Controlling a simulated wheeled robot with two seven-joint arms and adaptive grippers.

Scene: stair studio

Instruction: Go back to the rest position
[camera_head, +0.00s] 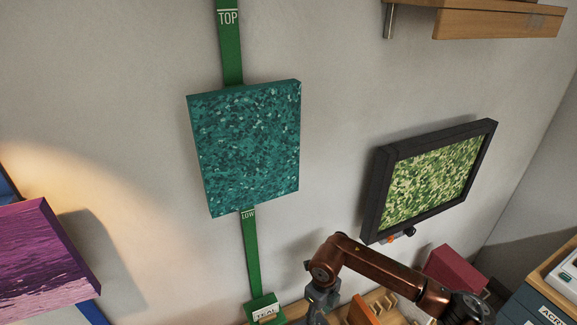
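My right arm, copper brown, comes in from the lower right and bends down at its wrist. My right gripper (318,304) points down at the bottom edge, above a wooden surface (295,309). Its fingers are small and partly cut off, so I cannot tell whether they are open or shut, or whether they hold anything. My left arm and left gripper are not in view.
A teal speckled canvas (248,146) hangs over a green strip marked TOP and LOW (251,255). A black-framed green picture (432,180) hangs at right, above a dark red box (455,268). A purple canvas (45,255) is at left. A wooden shelf (495,24) juts out top right.

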